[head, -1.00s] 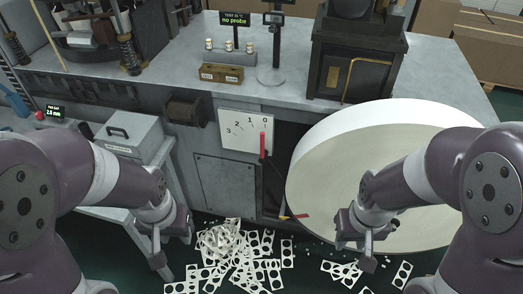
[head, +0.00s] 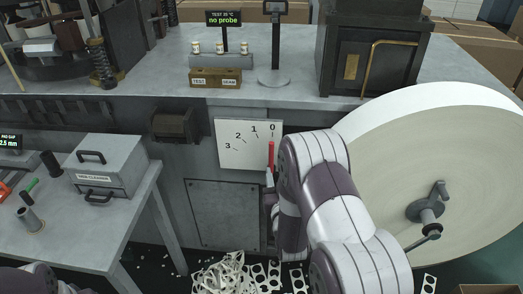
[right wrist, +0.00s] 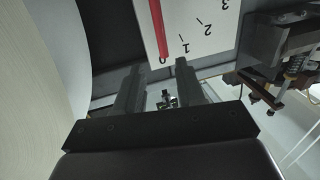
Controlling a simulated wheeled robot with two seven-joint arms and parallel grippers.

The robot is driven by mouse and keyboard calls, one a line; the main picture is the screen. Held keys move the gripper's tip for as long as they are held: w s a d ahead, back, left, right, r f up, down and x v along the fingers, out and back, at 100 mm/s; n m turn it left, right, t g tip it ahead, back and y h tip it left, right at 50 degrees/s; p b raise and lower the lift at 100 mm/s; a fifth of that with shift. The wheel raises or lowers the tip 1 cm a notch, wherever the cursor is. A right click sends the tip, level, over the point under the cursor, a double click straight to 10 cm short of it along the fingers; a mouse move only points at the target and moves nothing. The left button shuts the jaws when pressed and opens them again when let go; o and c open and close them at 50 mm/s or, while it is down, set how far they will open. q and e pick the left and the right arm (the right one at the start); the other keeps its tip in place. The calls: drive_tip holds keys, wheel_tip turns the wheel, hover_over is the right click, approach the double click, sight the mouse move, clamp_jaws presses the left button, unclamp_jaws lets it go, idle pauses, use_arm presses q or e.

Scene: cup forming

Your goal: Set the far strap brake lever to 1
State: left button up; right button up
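The red brake lever (head: 271,154) stands almost upright beside the white scale plate (head: 236,148), marked 0 to 3. Its tip is at the 0 mark. My right gripper (head: 269,181) is just below the lever, mostly hidden by my right arm. In the right wrist view, my right gripper (right wrist: 158,70) is open, with a finger on either side and nothing held. The red lever (right wrist: 157,25) lies ahead of the gap, its tip by the 0 on the plate (right wrist: 195,35). Contact cannot be told. My left gripper is out of view.
The large paper roll (head: 470,150) with a crank (head: 428,210) stands close to the right of my right arm. A grey cleaner box (head: 107,165) sits on the side table at left. Punched scraps (head: 228,275) litter the floor.

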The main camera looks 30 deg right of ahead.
sight(271, 152)
drive_tip(key=x, duration=1.1)
drive_tip(key=shift+w+a+f+b, duration=0.1)
drive_tip(key=shift+a+f+b, duration=0.05)
drive_tip(key=shift+b, duration=0.25)
clamp_jaws()
